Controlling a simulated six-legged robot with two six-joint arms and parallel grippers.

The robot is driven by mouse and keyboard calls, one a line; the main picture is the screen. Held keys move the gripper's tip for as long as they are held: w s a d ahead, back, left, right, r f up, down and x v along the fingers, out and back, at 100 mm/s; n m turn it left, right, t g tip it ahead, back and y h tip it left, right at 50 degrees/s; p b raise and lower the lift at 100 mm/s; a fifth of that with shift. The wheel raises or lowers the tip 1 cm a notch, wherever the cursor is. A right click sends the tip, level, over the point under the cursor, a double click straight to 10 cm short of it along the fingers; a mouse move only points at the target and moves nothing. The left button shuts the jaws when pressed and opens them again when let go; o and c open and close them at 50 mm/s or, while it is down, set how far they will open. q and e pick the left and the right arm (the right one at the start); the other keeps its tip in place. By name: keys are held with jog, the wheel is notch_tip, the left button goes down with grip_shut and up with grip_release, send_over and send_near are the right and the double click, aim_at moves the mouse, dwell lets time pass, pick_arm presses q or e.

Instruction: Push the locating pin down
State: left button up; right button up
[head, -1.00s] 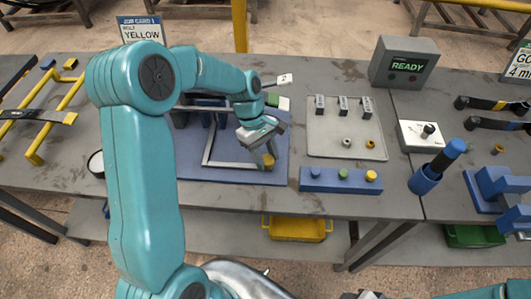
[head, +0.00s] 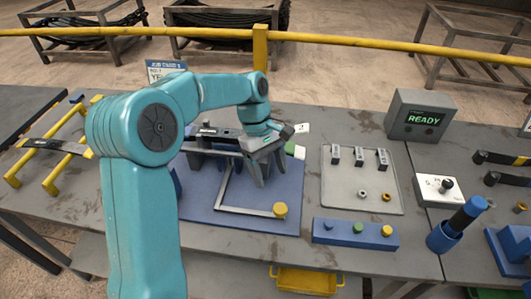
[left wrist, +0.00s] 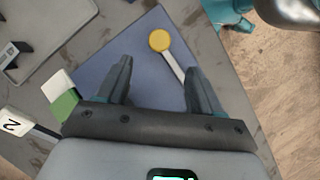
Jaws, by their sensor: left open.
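A yellow round knob (head: 280,210) sits at the front right end of a grey metal bar (head: 245,211) on a blue base plate (head: 293,190). I cannot tell for sure which part is the locating pin. My left gripper (head: 272,180) is open and empty over the plate, behind the knob and apart from it, fingers pointing down. In the left wrist view, the knob (left wrist: 160,40) shows beyond the two spread fingers (left wrist: 158,64), with the bar running from it behind the right finger. My arm and gripper hide part of the fixture's back. My right gripper is out of view.
A green and white block (head: 293,150) and a numbered tag (head: 301,128) stand close to the gripper's right. A grey tray (head: 335,195) lies farther right. A blue block with coloured knobs (head: 340,240) sits in front of it. A READY box (head: 420,115) stands behind.

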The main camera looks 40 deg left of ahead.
pick_arm(q)
jog(key=v, duration=0.5)
jog(key=shift+r, duration=0.1)
jog(key=shift+w, duration=0.1)
